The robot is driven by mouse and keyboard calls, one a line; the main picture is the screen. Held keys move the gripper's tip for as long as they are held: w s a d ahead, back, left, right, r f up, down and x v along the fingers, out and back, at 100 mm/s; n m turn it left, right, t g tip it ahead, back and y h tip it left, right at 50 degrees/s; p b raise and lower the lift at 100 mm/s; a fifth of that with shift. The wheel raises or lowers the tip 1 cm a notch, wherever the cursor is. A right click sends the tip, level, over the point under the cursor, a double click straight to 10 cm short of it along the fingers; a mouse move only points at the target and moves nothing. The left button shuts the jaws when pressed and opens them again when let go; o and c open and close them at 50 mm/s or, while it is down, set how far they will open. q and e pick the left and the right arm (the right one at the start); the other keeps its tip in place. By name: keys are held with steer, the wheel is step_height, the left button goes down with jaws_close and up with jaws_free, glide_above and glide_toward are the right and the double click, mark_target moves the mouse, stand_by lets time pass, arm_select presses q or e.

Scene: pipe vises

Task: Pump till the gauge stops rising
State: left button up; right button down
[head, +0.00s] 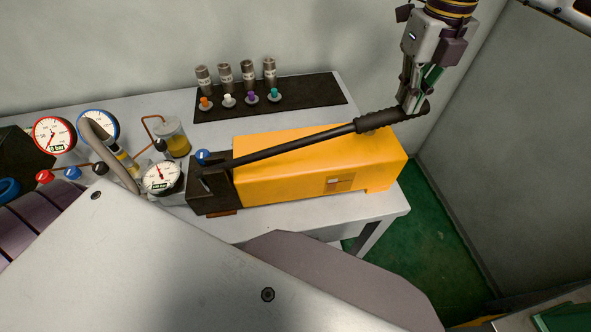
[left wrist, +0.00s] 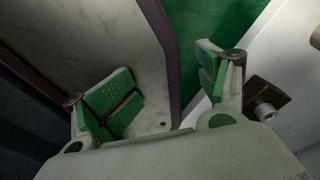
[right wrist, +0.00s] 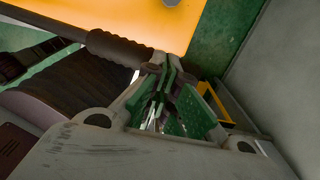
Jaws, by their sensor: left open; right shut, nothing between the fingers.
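The hand pump has a yellow body (head: 290,183) and a dark front block (head: 211,192). Its black lever (head: 290,146) slopes up to the right and ends in a ribbed grip (head: 378,119), which also shows in the right wrist view (right wrist: 120,47). My right gripper (head: 412,100) is at the grip's outer end, its fingers shut with nothing between them; I cannot tell if they touch it. A white gauge (head: 161,177) with a red needle stands left of the block. My left gripper (left wrist: 165,88) is open and empty in the left wrist view.
A red-rimmed gauge (head: 53,135) and a blue-rimmed gauge (head: 98,125) stand at the left, behind small knobs. A jar of yellow fluid (head: 174,138) is near the pump. A black mat (head: 310,95) holds metal cylinders and coloured plugs. A wall is at the right.

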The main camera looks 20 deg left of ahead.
arm_select(q)
steer(key=shift+a+f, duration=0.45)
steer(key=shift+c, duration=0.3)
arm_select(e)
steer(key=shift+f, duration=0.5)
arm_select(q)
steer(key=shift+d, duration=0.15)
